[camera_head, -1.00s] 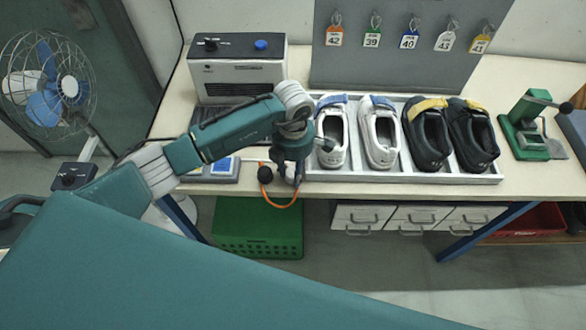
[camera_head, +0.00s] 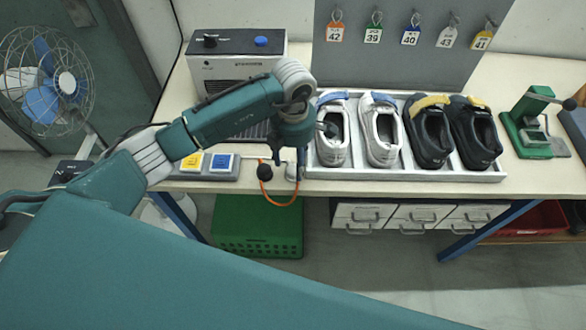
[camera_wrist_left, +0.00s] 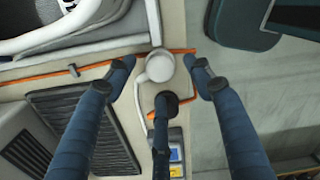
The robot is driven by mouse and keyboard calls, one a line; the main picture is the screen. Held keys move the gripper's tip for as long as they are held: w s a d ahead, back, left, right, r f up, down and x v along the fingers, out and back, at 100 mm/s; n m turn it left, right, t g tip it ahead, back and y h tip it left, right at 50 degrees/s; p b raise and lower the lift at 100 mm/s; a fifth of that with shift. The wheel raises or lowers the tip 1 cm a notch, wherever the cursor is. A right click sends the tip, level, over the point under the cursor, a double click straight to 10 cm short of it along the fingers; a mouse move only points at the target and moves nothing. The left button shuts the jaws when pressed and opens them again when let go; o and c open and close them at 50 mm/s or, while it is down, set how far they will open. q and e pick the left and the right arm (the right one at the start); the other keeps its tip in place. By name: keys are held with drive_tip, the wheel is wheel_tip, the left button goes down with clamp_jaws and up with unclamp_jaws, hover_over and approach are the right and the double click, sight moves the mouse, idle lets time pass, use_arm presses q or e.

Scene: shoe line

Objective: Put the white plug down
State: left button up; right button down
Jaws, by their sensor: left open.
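The white plug (camera_wrist_left: 159,66) lies at the front edge of the bench, beside the shoe tray's near left corner; a small part of it shows in the head view (camera_head: 292,173). A white cord runs from it. My left gripper (camera_wrist_left: 163,68) is open, its fingertips around the plug with gaps on both sides. In the head view the left gripper (camera_head: 298,160) points down over the bench edge. A black plug (camera_head: 264,172) with an orange cable sits just left of the white one. My right gripper is not in view.
The tray (camera_head: 400,177) holds several shoes to the right. A box with yellow and blue buttons (camera_head: 207,174) is at the left. A grey machine (camera_head: 237,68) stands behind. A green crate (camera_head: 258,232) is below the bench. A green press (camera_head: 530,125) stands far right.

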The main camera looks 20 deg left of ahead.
sight(293, 168)
use_arm(q)
wheel_tip(293, 168, up, 8)
drive_tip(key=b, duration=0.2)
idle(0.4)
